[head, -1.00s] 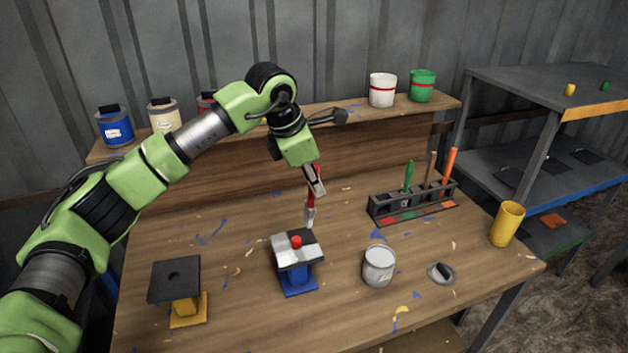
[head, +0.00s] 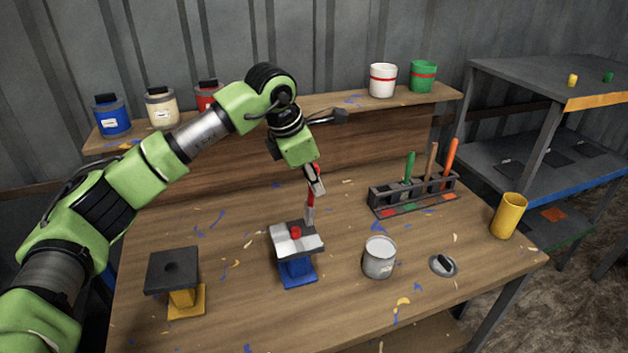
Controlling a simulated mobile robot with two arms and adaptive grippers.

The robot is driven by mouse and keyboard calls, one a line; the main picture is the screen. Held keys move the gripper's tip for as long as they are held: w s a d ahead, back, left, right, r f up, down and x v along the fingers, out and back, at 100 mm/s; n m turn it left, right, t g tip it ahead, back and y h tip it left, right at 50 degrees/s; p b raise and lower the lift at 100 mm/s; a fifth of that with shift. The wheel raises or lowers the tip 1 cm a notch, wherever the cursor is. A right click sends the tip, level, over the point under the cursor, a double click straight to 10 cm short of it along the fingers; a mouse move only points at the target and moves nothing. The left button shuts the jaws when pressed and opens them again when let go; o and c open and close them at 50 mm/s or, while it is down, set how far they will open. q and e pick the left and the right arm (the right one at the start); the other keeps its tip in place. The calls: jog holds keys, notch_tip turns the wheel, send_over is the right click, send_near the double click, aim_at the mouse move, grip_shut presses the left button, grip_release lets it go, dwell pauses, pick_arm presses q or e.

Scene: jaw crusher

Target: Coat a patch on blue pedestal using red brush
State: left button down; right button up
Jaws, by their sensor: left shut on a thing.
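The blue pedestal (head: 297,270) stands in the middle of the table. Its top plate (head: 312,243) has white and dark grey patches, and a small red knob-like piece stands on it. My left gripper (head: 315,182) is above and behind the pedestal, shut on the red brush (head: 311,200). The brush hangs nearly upright, its pale bristles (head: 309,216) pointing down at the back edge of the plate. I cannot tell whether the bristles touch the plate. An open grey can (head: 379,262) with a pale top stands right of the pedestal. My right gripper does not show.
A yellow pedestal (head: 186,299) with a dark top stands at left. A brush rack (head: 385,200) holds green, brown and orange-handled brushes. A lid (head: 443,265) and a yellow cup (head: 508,216) are at right. Paint cans line the back shelf (head: 340,107).

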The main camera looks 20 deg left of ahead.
pick_arm(q)
jog(key=shift+f, duration=0.35)
jog(key=shift+s, duration=0.1)
jog(key=shift+s+d+b, duration=1.25)
jog(key=shift+s+d, duration=0.05)
jog(key=shift+s, duration=0.6)
jog(key=shift+w+a+p, duration=0.25)
jog(key=shift+w+a, duration=0.4)
jog(key=shift+w, duration=0.35)
jog(key=shift+w+a+p, duration=0.2)
jog(key=shift+w+a, duration=0.45)
jog(key=shift+w, duration=0.35)
